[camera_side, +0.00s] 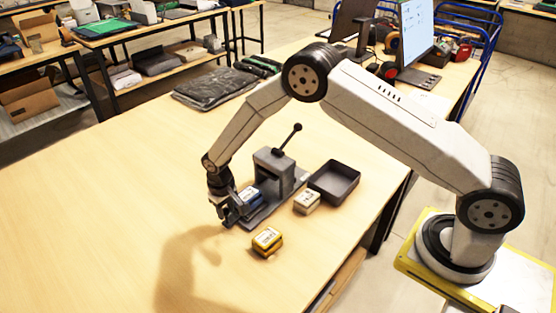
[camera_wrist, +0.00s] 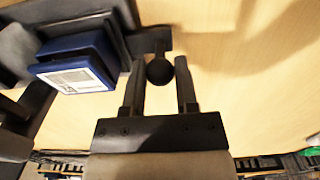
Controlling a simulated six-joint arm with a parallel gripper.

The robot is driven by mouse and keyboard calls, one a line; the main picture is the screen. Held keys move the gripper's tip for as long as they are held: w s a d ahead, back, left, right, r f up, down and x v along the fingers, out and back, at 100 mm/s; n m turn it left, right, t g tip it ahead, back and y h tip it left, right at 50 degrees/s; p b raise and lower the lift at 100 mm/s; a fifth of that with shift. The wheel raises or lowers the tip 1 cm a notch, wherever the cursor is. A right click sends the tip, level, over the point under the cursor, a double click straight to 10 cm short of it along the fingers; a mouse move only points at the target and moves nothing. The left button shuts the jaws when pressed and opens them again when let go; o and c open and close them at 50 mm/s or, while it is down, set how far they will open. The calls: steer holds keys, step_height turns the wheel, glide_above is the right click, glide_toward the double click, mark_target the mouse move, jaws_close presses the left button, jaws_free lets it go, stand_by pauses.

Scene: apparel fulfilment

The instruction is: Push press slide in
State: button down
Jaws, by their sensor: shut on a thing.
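The grey press (camera_side: 274,172) stands on the table with its black-knobbed lever up at an angle. Its slide (camera_wrist: 112,28) sticks out toward my gripper and carries a blue box (camera_wrist: 78,64) with a white label; the box also shows in the side view (camera_side: 249,195), partly hidden by my gripper. A round black knob (camera_wrist: 159,71) on a short stem sits at the slide's outer end.
A yellow box (camera_side: 267,241) and a white box (camera_side: 306,203) stand on the table near the press. An empty black tray (camera_side: 334,182) lies right of it. Dark bagged garments (camera_side: 213,88) lie farther back. The table's left side is clear.

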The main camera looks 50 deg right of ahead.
mark_target(255, 188)
steer(key=shift+d, duration=5.95)
